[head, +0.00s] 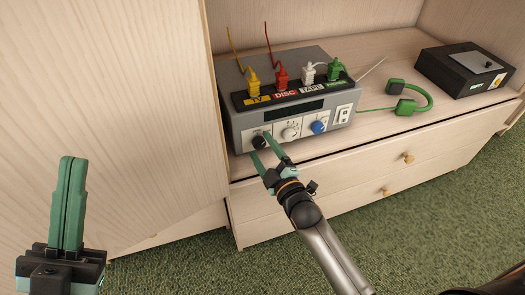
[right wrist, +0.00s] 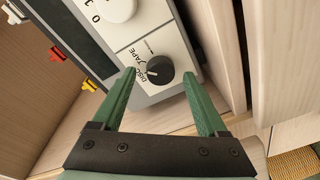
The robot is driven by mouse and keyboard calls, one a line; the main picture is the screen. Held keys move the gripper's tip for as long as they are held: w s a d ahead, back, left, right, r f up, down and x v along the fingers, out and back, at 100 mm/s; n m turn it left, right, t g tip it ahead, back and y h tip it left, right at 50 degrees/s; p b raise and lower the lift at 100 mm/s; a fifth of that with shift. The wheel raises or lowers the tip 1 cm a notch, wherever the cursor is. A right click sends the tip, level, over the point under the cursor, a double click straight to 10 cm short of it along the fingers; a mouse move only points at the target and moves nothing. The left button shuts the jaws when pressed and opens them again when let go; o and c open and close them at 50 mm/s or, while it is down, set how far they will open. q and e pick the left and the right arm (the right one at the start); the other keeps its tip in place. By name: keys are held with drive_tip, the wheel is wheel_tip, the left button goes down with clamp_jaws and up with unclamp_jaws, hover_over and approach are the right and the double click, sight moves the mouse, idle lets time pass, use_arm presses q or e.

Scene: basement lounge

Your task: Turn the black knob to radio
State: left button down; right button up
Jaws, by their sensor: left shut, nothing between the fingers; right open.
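The black knob (head: 260,141) is the leftmost of three knobs on the front of a grey audio unit (head: 262,122). In the right wrist view the black knob (right wrist: 159,72) shows a pale pointer line, with the words DISC and TAPE printed beside it; I cannot make out a radio label. My right gripper (head: 261,146) is open at the knob. In the right wrist view its green fingertips (right wrist: 160,74) are on either side of the knob, and I cannot tell whether they touch it. My left gripper (head: 70,162) is shut and empty, away from the unit.
A white knob (head: 290,133) and a blue knob (head: 318,127) are to the right of the black one. Yellow, red, white and green plugs stand on top of the unit. Green headphones (head: 412,98) and a black box (head: 465,68) lie to the right on the wooden cabinet (head: 375,125).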

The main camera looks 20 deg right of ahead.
drive_tip(key=shift+w, duration=0.2)
clamp_jaws()
idle(0.6)
